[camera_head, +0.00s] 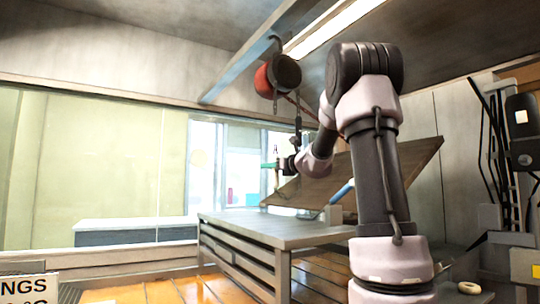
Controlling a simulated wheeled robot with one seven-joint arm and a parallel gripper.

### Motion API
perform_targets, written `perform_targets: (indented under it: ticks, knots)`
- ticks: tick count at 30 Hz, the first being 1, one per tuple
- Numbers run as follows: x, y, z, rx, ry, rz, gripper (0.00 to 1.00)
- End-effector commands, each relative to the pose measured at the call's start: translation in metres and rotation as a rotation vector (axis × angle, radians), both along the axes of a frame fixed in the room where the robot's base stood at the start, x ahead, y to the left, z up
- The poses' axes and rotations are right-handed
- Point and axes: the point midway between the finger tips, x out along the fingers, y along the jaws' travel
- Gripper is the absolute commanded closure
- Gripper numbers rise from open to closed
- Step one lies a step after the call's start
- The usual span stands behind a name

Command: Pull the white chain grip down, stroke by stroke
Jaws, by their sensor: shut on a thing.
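My gripper (274,164) is at the end of my arm, left of the wrist, small in the view and beside the green part (268,165). It is shut at a thin hanging line, in front of the window. The white chain grip is too small, or too covered by the jaws, to make out clearly. A red and dark chain hoist (275,76) hangs above from a hook under the ceiling beam. A dark load chain (297,120) drops from it, just right of my gripper. A brown board (400,167) stands tilted, its right side higher, partly hidden behind my arm.
A grey slatted workbench (268,228) stands below my gripper. A blue and white handle-like thing (343,191) is near the board. A dark wall unit with cables (522,130) is at right. A sign (28,288) is at lower left. Open wooden floor shows at front left.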

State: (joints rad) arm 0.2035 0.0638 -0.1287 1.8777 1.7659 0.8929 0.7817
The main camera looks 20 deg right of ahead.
Motion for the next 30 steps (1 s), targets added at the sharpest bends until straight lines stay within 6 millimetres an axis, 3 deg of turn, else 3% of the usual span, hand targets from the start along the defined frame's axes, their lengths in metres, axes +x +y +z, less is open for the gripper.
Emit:
perform_targets:
  ticks: [3, 13, 14, 16, 26, 30]
  knots:
    - [0.0, 0.0, -0.013, -0.002, 0.013, -0.001, 1.0]
    - [0.0, 0.0, -0.015, -0.003, 0.013, -0.001, 1.0]
    - [0.0, 0.0, -0.015, -0.003, 0.013, -0.001, 0.6]
    - [0.0, 0.0, -0.014, -0.002, 0.012, -0.001, 0.33]
    - [-0.001, -0.001, -0.011, -0.001, 0.006, -0.001, 0.33]
    - [-0.013, -0.005, -0.01, -0.001, 0.005, -0.002, 0.33]
